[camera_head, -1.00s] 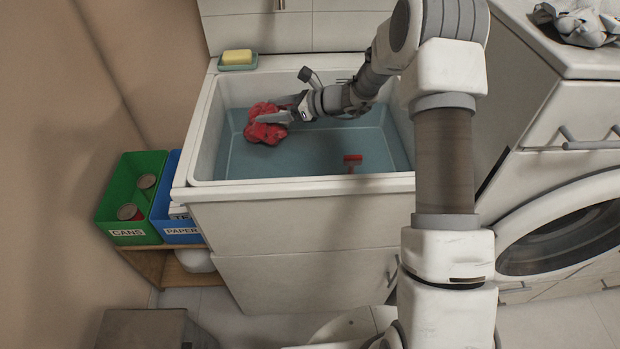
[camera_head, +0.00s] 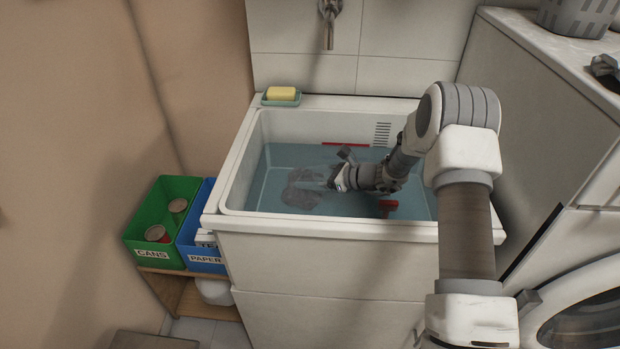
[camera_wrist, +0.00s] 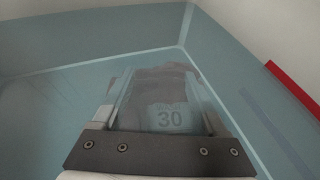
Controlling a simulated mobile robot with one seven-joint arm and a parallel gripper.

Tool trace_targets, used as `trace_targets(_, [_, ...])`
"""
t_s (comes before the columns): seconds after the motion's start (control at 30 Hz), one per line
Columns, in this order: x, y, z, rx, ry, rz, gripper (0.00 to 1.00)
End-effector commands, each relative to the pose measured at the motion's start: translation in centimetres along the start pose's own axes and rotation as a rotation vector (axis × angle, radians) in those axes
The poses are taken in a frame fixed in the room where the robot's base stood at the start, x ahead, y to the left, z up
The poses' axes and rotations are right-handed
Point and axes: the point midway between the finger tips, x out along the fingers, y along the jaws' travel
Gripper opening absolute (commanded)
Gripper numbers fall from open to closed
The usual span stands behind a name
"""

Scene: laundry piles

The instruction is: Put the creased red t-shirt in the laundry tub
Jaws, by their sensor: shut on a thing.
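The laundry tub (camera_head: 227,181) is a white basin holding blue-grey water, in the middle of the head view. My gripper (camera_head: 331,182) reaches down into it, its fingertips at or under the water. The t-shirt (camera_head: 301,189) lies crumpled under the surface to the left of my fingers; the water makes it look grey-brown. In the wrist view the cloth (camera_wrist: 160,88) shows dim between and beyond the fingers of my gripper (camera_wrist: 163,95), with "30" lettering visible. The gripper is shut on the cloth; the exact grip is blurred by the water.
A soap dish (camera_head: 281,97) sits on the back left rim. Green (camera_head: 160,215) and blue (camera_head: 200,222) bins stand left.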

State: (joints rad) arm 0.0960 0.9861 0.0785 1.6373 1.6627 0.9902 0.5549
Motion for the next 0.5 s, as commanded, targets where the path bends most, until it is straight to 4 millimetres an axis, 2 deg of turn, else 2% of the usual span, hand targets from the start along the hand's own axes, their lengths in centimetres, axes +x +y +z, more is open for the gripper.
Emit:
trace_targets(0.17, [0.22, 0.01, -0.48, 0.001, -0.001, 0.0, 0.11])
trace_targets(0.2, [0.15, 0.03, -0.35, 0.001, 0.0, 0.0, 0.83])
trace_targets(0.3, [0.15, 0.03, -0.35, 0.001, 0.0, 0.0, 1.0])
trace_targets(0.5, [0.14, 0.03, -0.33, 0.001, 0.0, 0.0, 1.0])
